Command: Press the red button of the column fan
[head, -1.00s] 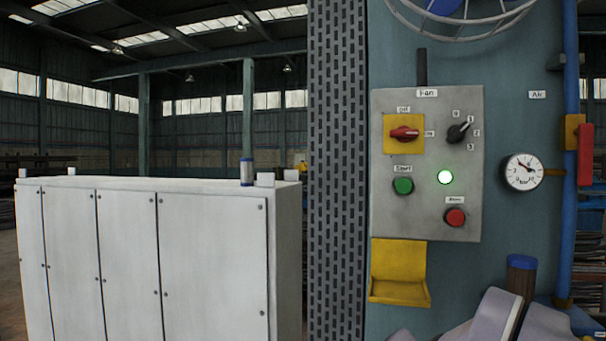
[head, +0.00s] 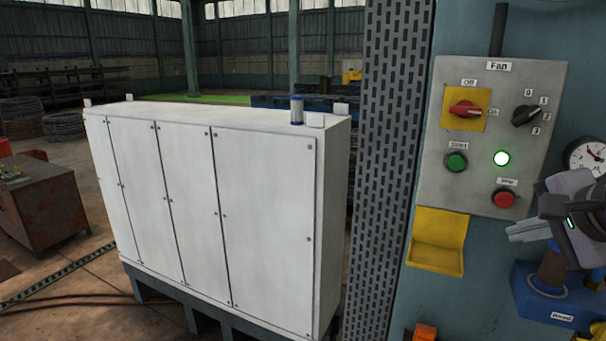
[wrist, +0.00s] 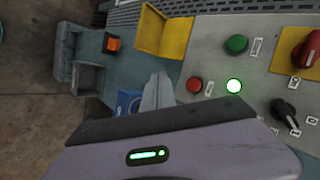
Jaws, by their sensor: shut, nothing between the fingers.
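The grey control panel labelled Fan (head: 485,110) is on the blue-grey column at the right of the head view. Its red button (head: 504,198) is at the lower right, below the lit green-white lamp (head: 501,158). The green start button (head: 456,162) is to the left. In the wrist view the red button (wrist: 194,85) is just to the right of my fingertips. My gripper (head: 522,232) is shut and empty, its tips pointing left, below the red button and apart from it in the head view. The fingers also show in the wrist view (wrist: 158,92). The exact gap in depth is unclear.
A yellow tray (head: 438,235) is below the panel. A red rotary switch (head: 465,109) and a black selector knob (head: 525,115) are higher up. A round gauge (head: 588,158) is to the right. White cabinets (head: 265,220) stand to the left.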

